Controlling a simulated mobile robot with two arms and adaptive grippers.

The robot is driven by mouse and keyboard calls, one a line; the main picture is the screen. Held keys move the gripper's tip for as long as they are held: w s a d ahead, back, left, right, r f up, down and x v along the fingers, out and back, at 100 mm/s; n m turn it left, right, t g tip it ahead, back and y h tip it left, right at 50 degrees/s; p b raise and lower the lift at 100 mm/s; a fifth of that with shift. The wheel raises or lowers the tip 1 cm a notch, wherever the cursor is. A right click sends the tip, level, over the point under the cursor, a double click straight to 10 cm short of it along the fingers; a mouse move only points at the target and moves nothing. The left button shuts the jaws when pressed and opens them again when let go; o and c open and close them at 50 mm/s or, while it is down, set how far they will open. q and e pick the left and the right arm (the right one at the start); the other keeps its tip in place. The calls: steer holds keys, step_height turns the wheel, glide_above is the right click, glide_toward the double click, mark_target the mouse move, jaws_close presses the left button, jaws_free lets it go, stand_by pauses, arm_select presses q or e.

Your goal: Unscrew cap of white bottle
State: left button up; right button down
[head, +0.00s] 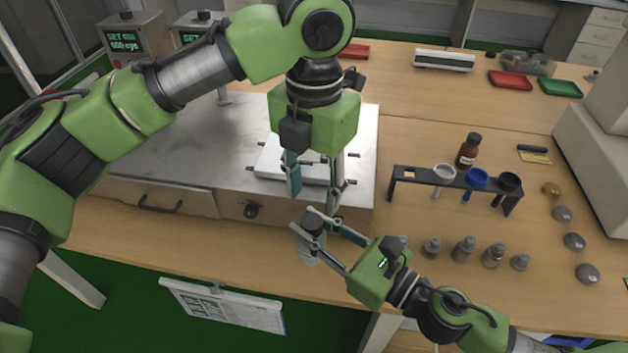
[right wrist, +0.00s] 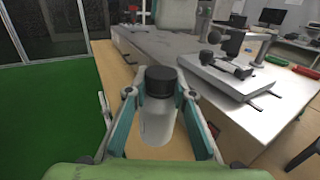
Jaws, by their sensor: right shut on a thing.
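The white bottle (head: 310,255) has a black cap (head: 315,219) and stands upright near the front edge of the table. It also shows in the middle of the right wrist view (right wrist: 158,122), with its cap (right wrist: 160,80) on top. My right gripper (head: 318,236) is shut on the bottle's upper body, below the cap, with one finger on each side. My left gripper (head: 313,190) points down above and just behind the cap. Its fingers are apart with nothing seen between them, and it does not touch the cap.
A metal platform (head: 190,155) with a white device lies behind the bottle. A black rack (head: 425,178) with coloured rings and a brown bottle (head: 468,150) are to the right. Red and green trays lie at the back.

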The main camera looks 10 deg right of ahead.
mark_target(312, 221)
arm_select(q)
step_height(312, 221, down, 7)
stand_by(0.3)
steer(key=shift+c, duration=0.3)
jaws_close()
steer(key=shift+o, duration=0.7)
jaws_free()
step_height(312, 221, up, 8)
steer(key=shift+w+a+f, duration=0.1)
steer(key=shift+w+f, duration=0.05)
steer(key=shift+c, duration=0.4)
steer(key=shift+f, duration=3.85)
